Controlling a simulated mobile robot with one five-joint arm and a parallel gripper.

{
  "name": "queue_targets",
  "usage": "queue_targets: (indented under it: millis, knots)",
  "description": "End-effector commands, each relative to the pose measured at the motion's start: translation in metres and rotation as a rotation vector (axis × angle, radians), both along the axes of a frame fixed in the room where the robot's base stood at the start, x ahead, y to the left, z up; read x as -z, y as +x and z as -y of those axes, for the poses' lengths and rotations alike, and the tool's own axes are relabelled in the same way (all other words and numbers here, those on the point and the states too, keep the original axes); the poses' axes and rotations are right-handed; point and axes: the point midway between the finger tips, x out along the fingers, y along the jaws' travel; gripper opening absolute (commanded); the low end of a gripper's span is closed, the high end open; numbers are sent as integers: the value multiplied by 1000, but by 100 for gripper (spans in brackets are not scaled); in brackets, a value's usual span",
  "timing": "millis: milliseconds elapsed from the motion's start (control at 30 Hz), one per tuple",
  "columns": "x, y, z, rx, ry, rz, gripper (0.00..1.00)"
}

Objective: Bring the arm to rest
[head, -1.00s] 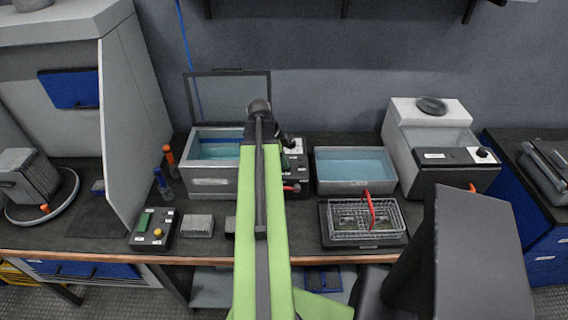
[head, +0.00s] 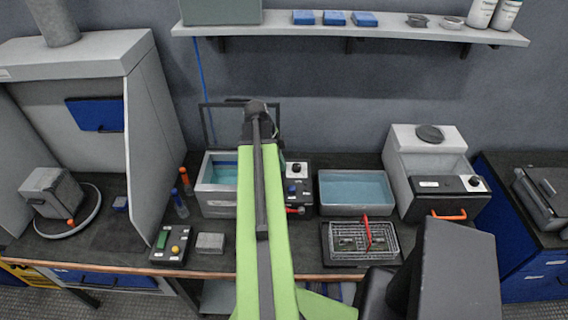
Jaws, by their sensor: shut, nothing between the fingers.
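My green arm (head: 252,230) rises from the bottom middle of the head view and reaches over the bench. Its dark upper joint (head: 257,112) stands in front of the back wall. The fingers do not show; my gripper is not visible in this view. The arm covers part of the bench and the right side of the left bath (head: 215,203). Nothing is seen held by the arm.
A blue-filled tray (head: 355,210) and a wire basket (head: 340,251) with a red handle lie right of the arm. A button box (head: 163,256) is to its left. A wall shelf (head: 390,35) with small goods runs above.

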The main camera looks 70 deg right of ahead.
Motion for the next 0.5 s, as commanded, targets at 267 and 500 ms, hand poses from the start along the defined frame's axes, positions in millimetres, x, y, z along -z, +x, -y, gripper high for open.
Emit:
queue_targets:
  millis: [267,500]
  knots:
    - [2,0,0,-1,0,0,0]
    - [2,12,-5,-21,0,0,0]
